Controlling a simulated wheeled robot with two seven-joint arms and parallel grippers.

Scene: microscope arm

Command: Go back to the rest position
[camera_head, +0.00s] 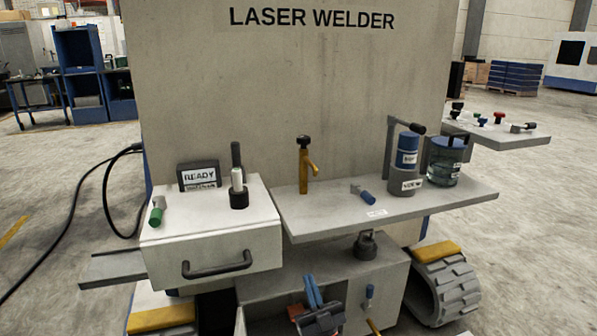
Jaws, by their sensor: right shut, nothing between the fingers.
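My right gripper (313,284) shows at the bottom middle, its dark body cut by the lower edge of the head view. Its two slim blue fingers lie close together, shut and empty, in front of the grey lower cabinet (385,285). It is below the grey shelf (440,203) and to the right of the drawer unit (215,245). It appears apart from the drawer handle (217,265). My left gripper is out of view. No microscope shows clearly.
The laser welder panel (290,90) stands behind. The shelf bears a yellow valve (305,165), a blue canister (407,152) and a glass jar (445,165). A tracked wheel (445,288) stands at lower right. A black cable (70,225) crosses the open floor at left.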

